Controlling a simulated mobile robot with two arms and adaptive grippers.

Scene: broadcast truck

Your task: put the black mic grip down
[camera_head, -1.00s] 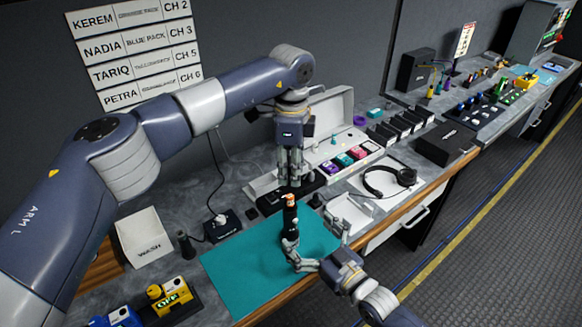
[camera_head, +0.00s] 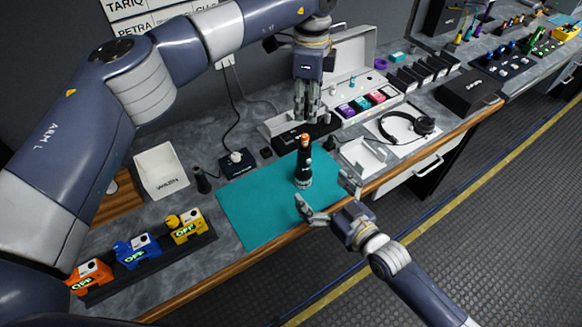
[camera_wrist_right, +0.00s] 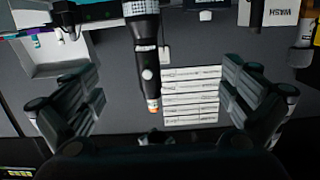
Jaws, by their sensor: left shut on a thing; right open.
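The black mic grip (camera_head: 304,166) stands upright on the teal mat (camera_head: 250,205), its orange-tipped end up and its wider, silver-ringed end down. In the right wrist view the mic grip (camera_wrist_right: 147,62) shows between the spread fingers and clear of them. My right gripper (camera_head: 330,196) is open, just in front of the mic grip near the table edge. My left gripper (camera_head: 307,120) points down, above and behind the mic grip. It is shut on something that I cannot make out.
A headset (camera_head: 405,127) lies to the right, by a white tray (camera_head: 365,158). A black charger (camera_head: 238,163), a white bin (camera_head: 161,170) and coloured packs marked OFF (camera_head: 137,250) are to the left. An open case (camera_head: 352,55) stands behind. The mat's left part is clear.

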